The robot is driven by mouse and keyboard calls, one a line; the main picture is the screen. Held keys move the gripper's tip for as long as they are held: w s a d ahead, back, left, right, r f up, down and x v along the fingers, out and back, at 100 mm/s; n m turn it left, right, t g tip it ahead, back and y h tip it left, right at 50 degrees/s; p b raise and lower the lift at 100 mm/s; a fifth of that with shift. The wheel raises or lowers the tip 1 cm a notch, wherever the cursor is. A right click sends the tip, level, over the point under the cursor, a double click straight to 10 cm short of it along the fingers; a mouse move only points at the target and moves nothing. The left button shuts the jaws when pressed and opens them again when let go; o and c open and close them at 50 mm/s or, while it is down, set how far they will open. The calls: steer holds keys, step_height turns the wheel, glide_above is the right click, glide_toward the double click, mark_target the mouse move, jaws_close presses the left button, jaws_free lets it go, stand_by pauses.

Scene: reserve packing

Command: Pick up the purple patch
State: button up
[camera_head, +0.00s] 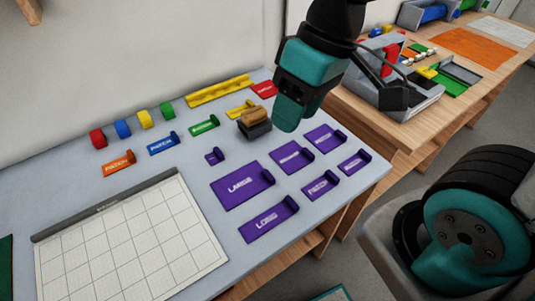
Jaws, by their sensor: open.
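Several purple pieces with upturned tabs lie on the grey table (95,172). One purple piece (321,186) at the front right has a small label that seems to read PATCH. A similar small purple piece (354,162) lies to its right; its label is too small to read surely. Larger purple pieces are marked LARGE (240,186) and LONG (268,220). My teal gripper (293,118) is open and points down above the table, behind the purple group and apart from it. Its fingertips are hard to make out.
Orange (118,163), blue (162,144) and green (204,125) pieces lie behind left. A brown block on a dark base (254,122) stands left of my gripper. A white gridded board (130,245) covers the front left. A wooden bench (400,125) stands at right.

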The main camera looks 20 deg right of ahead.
steer(key=w+d+f+m+h+b, duration=0.2)
steer(key=w+d+f, duration=0.45)
steer(key=w, duration=0.25)
steer(key=m+h, duration=0.1)
steer(key=m, duration=0.1)
glide_above(308, 151)
step_height(308, 151, down, 16)
steer(key=shift+s+f+p, duration=0.1)
steer(key=shift+f+p, duration=0.05)
steer(key=shift+p, duration=0.25)
steer(key=shift+f+p, duration=0.85)
steer(key=shift+f, duration=2.3)
jaws_close()
